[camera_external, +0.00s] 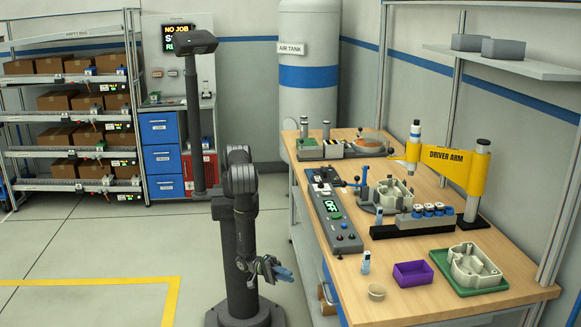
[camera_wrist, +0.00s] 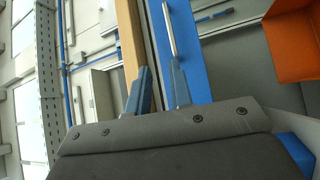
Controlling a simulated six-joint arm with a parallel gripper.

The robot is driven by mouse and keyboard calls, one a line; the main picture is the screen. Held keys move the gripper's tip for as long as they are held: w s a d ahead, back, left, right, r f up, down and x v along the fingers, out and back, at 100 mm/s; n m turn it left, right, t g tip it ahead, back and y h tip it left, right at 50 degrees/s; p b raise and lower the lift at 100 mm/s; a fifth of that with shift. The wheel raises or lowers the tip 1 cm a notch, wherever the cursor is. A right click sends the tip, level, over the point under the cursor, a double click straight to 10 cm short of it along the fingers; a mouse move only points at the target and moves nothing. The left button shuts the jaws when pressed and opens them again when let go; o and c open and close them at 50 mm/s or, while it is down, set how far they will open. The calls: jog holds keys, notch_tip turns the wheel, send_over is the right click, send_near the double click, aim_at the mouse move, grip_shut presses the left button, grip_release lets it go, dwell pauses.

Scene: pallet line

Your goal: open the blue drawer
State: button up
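The blue drawer (camera_wrist: 193,62) shows in the wrist view as a blue front with a long silver bar handle (camera_wrist: 169,28), just below the wooden bench edge. In the external view only a sliver of its front (camera_external: 335,288) shows under the bench. My gripper (camera_wrist: 160,68) is open, with its two blue-grey fingers apart and nothing seen between them. The handle lies ahead of the fingertips, near the right one, and looks apart from it. In the external view my gripper (camera_external: 284,272) is low, left of the bench front.
The wooden workbench (camera_external: 400,312) carries a control panel, fixtures and a purple bin (camera_external: 413,274). An orange bin (camera_wrist: 297,45) shows right of the drawer front in the wrist view. Another cabinet with blue drawers (camera_external: 161,158) stands at the back left. The floor left of my arm is clear.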

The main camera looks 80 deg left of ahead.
notch_tip(320, 180, down, 2)
send_near(325, 292)
jog(key=x, duration=1)
jog(key=shift+f, duration=0.3)
jog(key=shift+c, duration=0.4)
grip_shut()
